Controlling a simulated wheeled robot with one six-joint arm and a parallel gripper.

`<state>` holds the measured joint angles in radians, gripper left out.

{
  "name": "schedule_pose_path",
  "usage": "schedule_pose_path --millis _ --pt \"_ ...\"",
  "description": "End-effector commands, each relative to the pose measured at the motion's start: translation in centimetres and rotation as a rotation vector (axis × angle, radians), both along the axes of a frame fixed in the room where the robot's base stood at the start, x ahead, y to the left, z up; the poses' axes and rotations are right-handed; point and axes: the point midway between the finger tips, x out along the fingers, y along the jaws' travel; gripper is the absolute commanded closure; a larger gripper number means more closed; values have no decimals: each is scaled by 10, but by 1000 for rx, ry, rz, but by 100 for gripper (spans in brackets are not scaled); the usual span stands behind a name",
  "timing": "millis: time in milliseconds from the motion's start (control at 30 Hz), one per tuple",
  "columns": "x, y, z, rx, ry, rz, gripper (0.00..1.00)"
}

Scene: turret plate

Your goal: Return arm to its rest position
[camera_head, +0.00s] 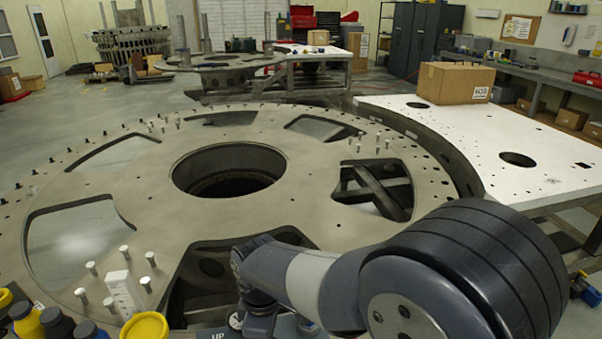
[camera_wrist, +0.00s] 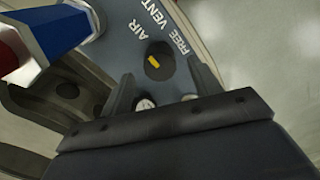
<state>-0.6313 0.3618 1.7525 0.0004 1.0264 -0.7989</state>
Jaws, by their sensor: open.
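My arm reaches in from the lower right of the head view and bends down over the near edge of the turret plate (camera_head: 130,190). The plate is a large round grey metal ring with cut-outs and a central hole. In the wrist view my gripper (camera_wrist: 161,70) is open, its two dark fingers apart with nothing held between them. Beyond the fingers is a blue-grey panel (camera_wrist: 195,25) lettered AIR and FREE VENT, with a black knob (camera_wrist: 158,68) bearing a yellow mark. I cannot tell whether the fingers touch the panel.
Several pale pegs (camera_head: 124,252) and a white block (camera_head: 122,292) stand on the plate's near left. A white table (camera_head: 470,140) with a cardboard box (camera_head: 455,83) stands right. A blue-and-white object (camera_wrist: 62,32) is close by in the wrist view.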

Motion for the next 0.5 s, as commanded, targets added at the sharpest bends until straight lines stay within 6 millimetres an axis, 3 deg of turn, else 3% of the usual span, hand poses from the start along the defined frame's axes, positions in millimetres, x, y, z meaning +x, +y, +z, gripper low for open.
schedule_pose_path --millis 167,500 --pt "-1 -1 -38 -3 6 0 40" --pt "0 0 -35 0 0 -271 40"
